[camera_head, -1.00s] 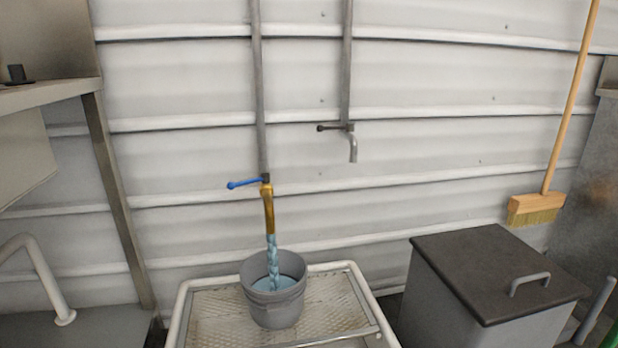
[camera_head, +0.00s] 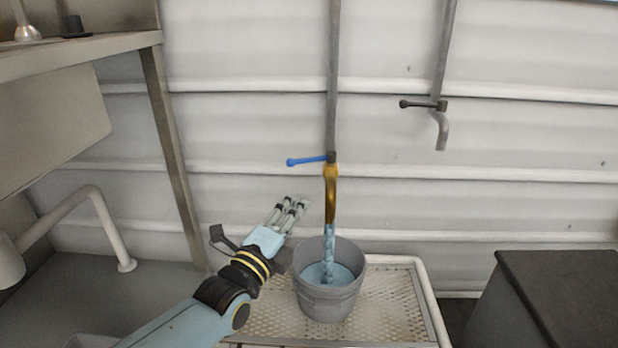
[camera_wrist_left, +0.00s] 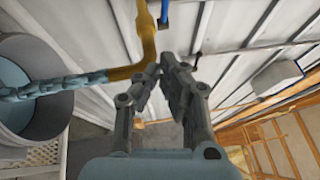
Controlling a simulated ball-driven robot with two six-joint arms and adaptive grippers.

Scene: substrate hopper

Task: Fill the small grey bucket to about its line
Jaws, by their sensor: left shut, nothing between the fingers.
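The small grey bucket (camera_head: 327,300) stands upright on a mesh-topped trolley (camera_head: 394,300) under the brass tap (camera_head: 331,190). Water (camera_head: 329,245) runs from the spout into it, and water lies inside; I cannot make out the line. The tap's blue lever (camera_head: 306,161) points left. My left gripper (camera_head: 296,203) is shut and empty, left of the spout, above and left of the bucket's rim and below the lever. In the left wrist view the bucket (camera_wrist_left: 62,100) is at the left, and the brass spout (camera_wrist_left: 140,65) is just beyond my fingers (camera_wrist_left: 165,65). My right gripper is not in view.
A second, grey tap (camera_head: 440,125) with a dark lever is on the wall at the right. A dark-lidded bin (camera_head: 565,290) stands at the lower right. A shelf (camera_head: 90,52) and a bent pale pipe (camera_head: 105,220) are at the left.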

